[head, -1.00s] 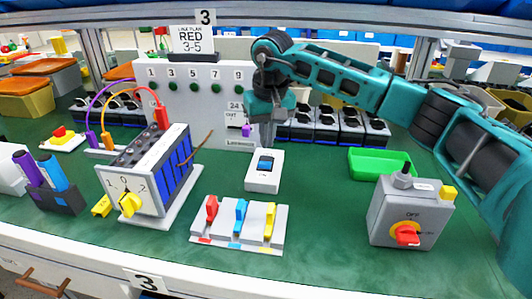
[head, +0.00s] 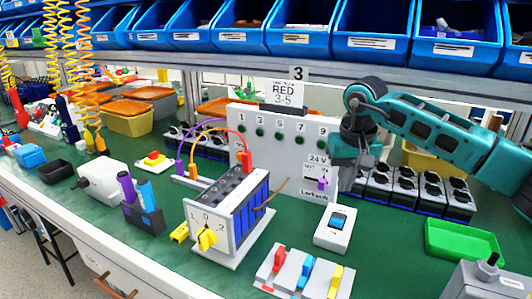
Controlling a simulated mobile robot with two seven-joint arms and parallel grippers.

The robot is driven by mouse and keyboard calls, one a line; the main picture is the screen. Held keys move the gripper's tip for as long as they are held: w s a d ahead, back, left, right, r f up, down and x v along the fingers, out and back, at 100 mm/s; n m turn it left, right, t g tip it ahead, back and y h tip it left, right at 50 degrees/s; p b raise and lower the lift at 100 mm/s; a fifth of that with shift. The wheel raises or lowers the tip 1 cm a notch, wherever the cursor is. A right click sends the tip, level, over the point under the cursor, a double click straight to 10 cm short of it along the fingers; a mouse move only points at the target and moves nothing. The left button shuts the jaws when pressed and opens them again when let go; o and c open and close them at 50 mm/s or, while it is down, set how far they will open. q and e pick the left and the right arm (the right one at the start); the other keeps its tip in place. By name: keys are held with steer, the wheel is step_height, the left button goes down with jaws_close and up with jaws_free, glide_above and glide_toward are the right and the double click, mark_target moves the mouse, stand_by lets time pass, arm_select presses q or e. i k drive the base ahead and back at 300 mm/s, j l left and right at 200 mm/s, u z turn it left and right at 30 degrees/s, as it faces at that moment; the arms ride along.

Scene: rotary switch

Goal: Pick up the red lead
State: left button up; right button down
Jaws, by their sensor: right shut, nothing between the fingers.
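The red lead (head: 242,154) has a red plug standing on top of the dark-topped block with blue sides (head: 228,190). Its thin wire rises from the plug, and its other end is hard to make out. My right gripper (head: 334,190) points down in front of the right end of the numbered white panel (head: 270,150). It is shut and empty, well to the right of the red lead. My left gripper is not in view.
A white rocker switch (head: 333,230) and a coloured lever panel (head: 303,272) lie in front. A green tray (head: 462,243) and a grey switch box (head: 487,277) are at the right. Blue bins (head: 298,25) hang above the back. Green bench shows between the items.

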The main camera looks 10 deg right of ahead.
mark_target(247, 162)
steer(key=k, duration=1)
